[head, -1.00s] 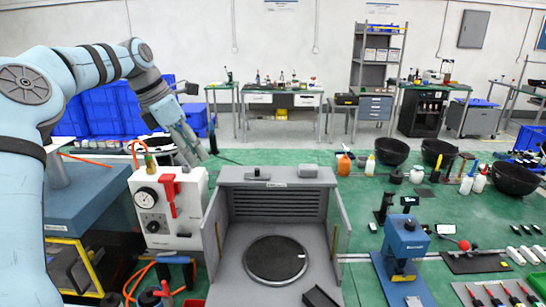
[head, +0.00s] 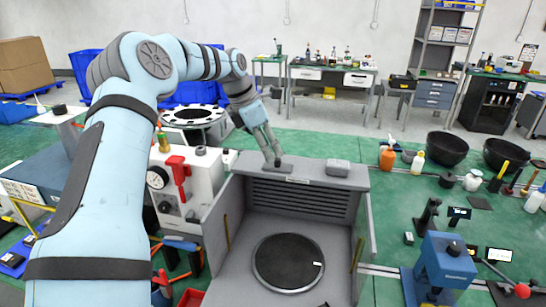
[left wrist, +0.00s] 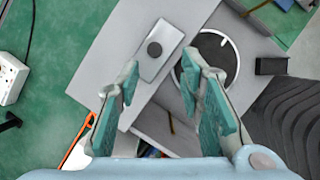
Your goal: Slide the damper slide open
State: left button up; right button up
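The damper slide (head: 285,169) is a small light-grey plate with a dark round knob, on the top ledge of the grey hood (head: 345,180). In the left wrist view the slide (left wrist: 165,42) lies just beyond my fingertips, with its knob (left wrist: 154,49) in line with the gap between them. My left gripper (head: 271,155) is above the ledge, at the slide; the wrist view shows its two fingers (left wrist: 160,72) apart with nothing between them. In the head view the fingers partly cover the slide, and contact with the knob cannot be told. My right gripper is not in view.
A round dark plate (head: 287,262) lies inside the hood. A white gauge box with a red lever (head: 178,170) stands left of the hood. A grey block (head: 338,168) sits on the ledge right of the slide. A blue press (head: 445,265) stands at the right.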

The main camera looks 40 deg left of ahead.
aim_at(277, 159)
pick_arm(q)
jog(key=w+f, duration=0.2)
jog(key=f, duration=0.1)
jog(key=w+f, duration=0.1)
jog(key=shift+w+d+f, duration=0.15)
jog(key=shift+w+d, duration=0.05)
jog(key=shift+d, duration=0.1)
jog(key=shift+s, duration=0.15)
jog(key=shift+s+r, duration=0.2)
jog(key=shift+s, duration=0.2)
jog(key=shift+c, duration=0.5)
jog(key=c, duration=0.6)
grip_shut()
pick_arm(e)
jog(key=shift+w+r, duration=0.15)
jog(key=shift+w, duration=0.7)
pick_arm(q)
jog(key=shift+a, duration=0.1)
